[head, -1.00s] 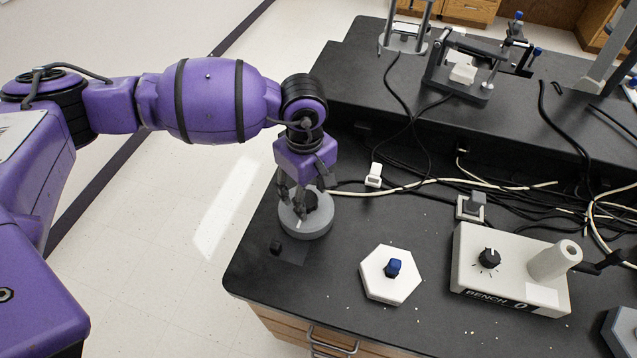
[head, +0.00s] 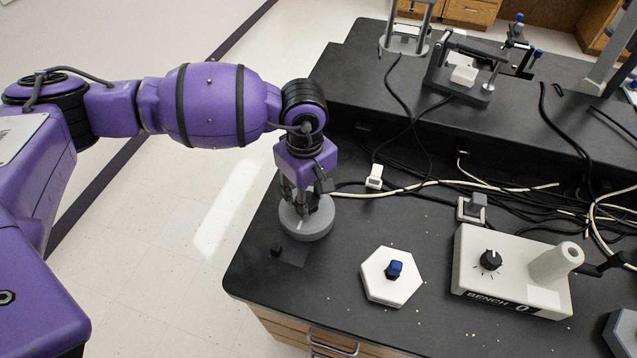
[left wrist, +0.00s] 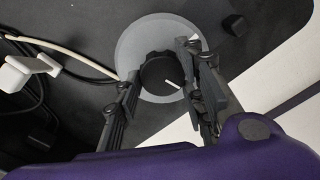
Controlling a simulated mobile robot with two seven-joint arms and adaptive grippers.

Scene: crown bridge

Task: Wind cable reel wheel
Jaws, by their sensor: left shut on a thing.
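The cable reel wheel is a round grey disc (head: 308,222) near the left edge of the black bench. It carries a black knob (left wrist: 160,72) with a white mark, best seen in the left wrist view. My left gripper (head: 304,204) points down over the disc, and its fingers stand on either side of the knob, shut on it. In the left wrist view my left gripper (left wrist: 160,84) has a finger to each side of the knob; the white mark points to the lower right. In the head view the fingers hide most of the knob. My right gripper is not in view.
A white hexagonal base with a blue knob (head: 392,277) stands right of the disc. A white bench box (head: 480,262) with a black dial is farther right. Cables (head: 430,184) run behind the disc. A small black block (head: 276,250) lies at the disc's front left.

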